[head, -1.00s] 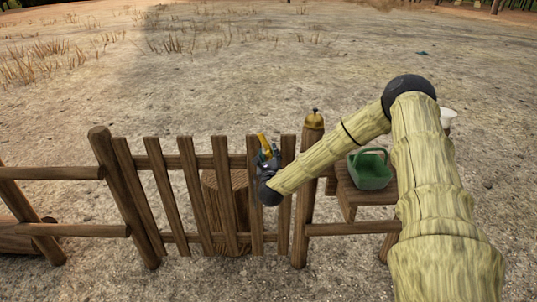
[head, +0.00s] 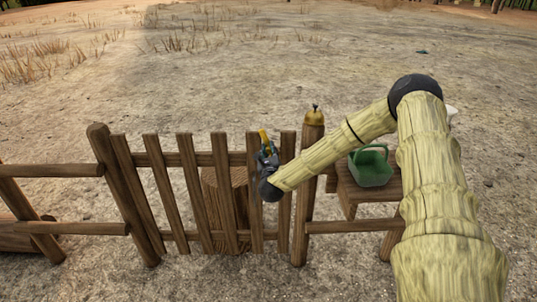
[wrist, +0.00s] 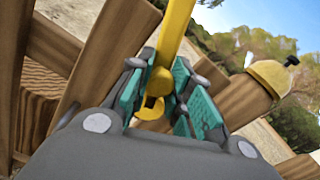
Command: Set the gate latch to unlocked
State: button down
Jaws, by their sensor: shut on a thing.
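The gate (head: 186,195) is a row of upright wooden slats on two rails, standing between posts. The yellow gate latch (head: 263,135) shows as a bar at the gate's right end, rising above my gripper (head: 268,156). In the wrist view the yellow latch bar (wrist: 176,32) runs down between the teal finger pads of my gripper (wrist: 165,92). My gripper is shut on it. The bar's lower end is a rounded hook. The rest of the latch's mounting is hidden behind the fingers and palm.
A post with a brass bell-like cap (head: 313,117) stands just right of the gate, close to my arm. A wooden bench (head: 350,196) holds a green basket (head: 371,167). A stump (head: 225,215) is behind the gate. Open ground lies beyond.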

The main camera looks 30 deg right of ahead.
jog(key=shift+d+f+b, duration=0.1)
jog(key=shift+f+b, duration=0.1)
jog(key=shift+b, duration=0.1)
jog(key=shift+r+m, duration=0.25)
jog(key=shift+m, duration=0.05)
jog(key=c, duration=1.3)
grip_release()
jog(key=v, duration=1.2)
jog(key=shift+s+d, duration=0.1)
jog(key=shift+o, duration=0.2)
